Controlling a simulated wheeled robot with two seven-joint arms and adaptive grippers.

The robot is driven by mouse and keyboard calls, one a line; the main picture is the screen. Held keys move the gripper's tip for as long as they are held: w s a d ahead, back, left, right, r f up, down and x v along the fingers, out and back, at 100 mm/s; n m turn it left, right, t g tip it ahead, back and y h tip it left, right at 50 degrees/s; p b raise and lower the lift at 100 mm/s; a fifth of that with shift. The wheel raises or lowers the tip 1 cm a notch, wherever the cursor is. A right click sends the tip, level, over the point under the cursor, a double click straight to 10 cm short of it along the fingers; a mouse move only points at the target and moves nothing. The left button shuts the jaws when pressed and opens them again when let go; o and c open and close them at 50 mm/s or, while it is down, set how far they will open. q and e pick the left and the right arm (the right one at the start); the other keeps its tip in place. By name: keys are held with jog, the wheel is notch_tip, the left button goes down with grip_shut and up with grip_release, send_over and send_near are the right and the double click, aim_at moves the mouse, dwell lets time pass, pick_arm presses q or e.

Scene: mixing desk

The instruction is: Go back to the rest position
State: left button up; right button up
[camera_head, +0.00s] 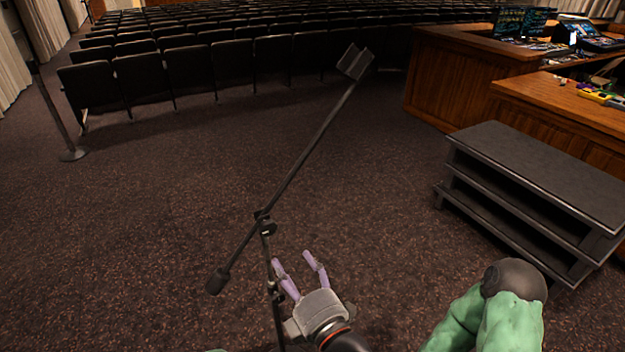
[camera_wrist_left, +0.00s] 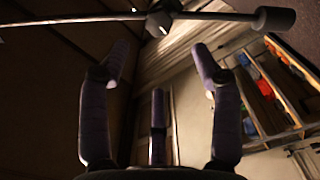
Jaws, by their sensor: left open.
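My left gripper (camera_head: 297,257) is near the bottom centre of the head view, with its purple fingers apart and nothing between them. Its spread fingers (camera_wrist_left: 158,80) also show in the left wrist view, empty. A dark stand with a long slanted boom (camera_head: 305,150) is just left of the gripper in the head view. The stand's upright pole passes close by the left finger, and I cannot tell whether they touch. The boom also crosses the top of the left wrist view (camera_wrist_left: 80,19). My right gripper is not in view.
A dark stepped unit (camera_head: 545,170) stands at the right, by a wooden desk (camera_head: 465,75) with screens and equipment. Rows of dark seats (camera_head: 180,70) fill the back. A thin stand (camera_head: 70,154) is at the far left. The carpet (camera_head: 140,220) at the left is clear.

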pick_arm(q)
jog(key=w+f+m+g+h+p, duration=0.2)
jog(key=w+f+m+h, duration=0.4)
jog(key=f, duration=0.5)
jog(key=w+f+m+g+h+p, duration=0.2)
jog(key=w+f+m+h, duration=0.15)
jog(key=f+m, duration=0.5)
jog(key=s+a+f+m+g+h+p, duration=0.1)
jog(key=s+f+g, duration=0.25)
jog(key=f, duration=0.35)
jog(key=s+a+f+m+g+h+p, duration=0.1)
jog(key=s+f+m+g, duration=0.1)
jog(key=s+f, duration=0.45)
jog(key=s+f+m+g+h, duration=0.1)
jog(key=s+f+g, duration=0.1)
jog(key=s, duration=0.3)
jog(key=s+f+m+g+h+p, duration=0.1)
jog(key=s+f+g, duration=0.2)
jog(key=s, duration=0.3)
jog(key=shift+s+a+f, duration=0.15)
jog(key=shift+s+f, duration=0.05)
jog(key=shift+f, duration=0.5)
